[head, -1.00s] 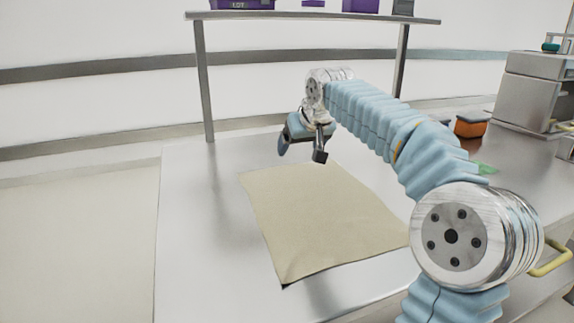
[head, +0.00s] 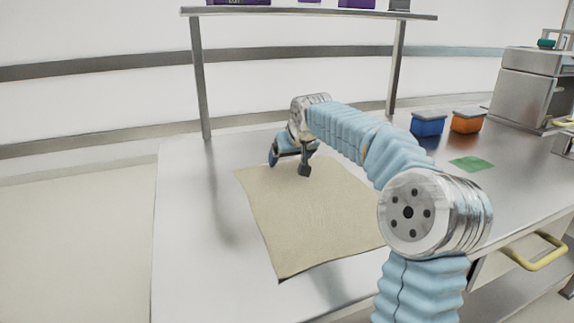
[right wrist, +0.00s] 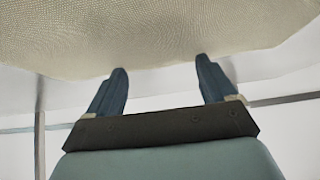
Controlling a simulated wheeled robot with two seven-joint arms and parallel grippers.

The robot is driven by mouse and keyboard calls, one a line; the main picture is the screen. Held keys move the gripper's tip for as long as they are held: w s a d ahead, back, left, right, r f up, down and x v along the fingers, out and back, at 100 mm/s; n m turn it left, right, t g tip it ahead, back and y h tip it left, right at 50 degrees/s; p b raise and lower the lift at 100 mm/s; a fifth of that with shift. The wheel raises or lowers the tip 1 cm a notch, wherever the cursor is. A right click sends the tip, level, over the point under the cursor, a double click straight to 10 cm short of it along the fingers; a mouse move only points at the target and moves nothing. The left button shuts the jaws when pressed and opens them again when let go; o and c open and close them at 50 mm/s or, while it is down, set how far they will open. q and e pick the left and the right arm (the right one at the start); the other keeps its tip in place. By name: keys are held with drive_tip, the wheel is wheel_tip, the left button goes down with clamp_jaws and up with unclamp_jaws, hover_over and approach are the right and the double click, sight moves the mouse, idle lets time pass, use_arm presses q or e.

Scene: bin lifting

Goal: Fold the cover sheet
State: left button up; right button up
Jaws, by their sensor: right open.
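The beige cover sheet (head: 308,220) lies flat and spread out on the metal table in the head view. It also fills the top of the right wrist view (right wrist: 150,35), where its edge runs just beyond my fingertips. My right gripper (head: 289,170) is over the sheet's far left edge. In the right wrist view its two dark blue fingers (right wrist: 161,72) stand apart with nothing between them. I cannot tell whether the fingertips touch the sheet. My right arm hides the sheet's far right part. My left gripper is not in view.
A metal shelf (head: 310,12) on posts stands at the back of the table (head: 185,235). A blue bin (head: 427,125), an orange bin (head: 467,122) and a green sheet (head: 472,164) are on the right. The table left of the cover sheet is clear.

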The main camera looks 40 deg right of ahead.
drive_tip(key=shift+f, duration=0.1)
drive_tip(key=shift+f, duration=0.1)
clamp_jaws()
idle(0.8)
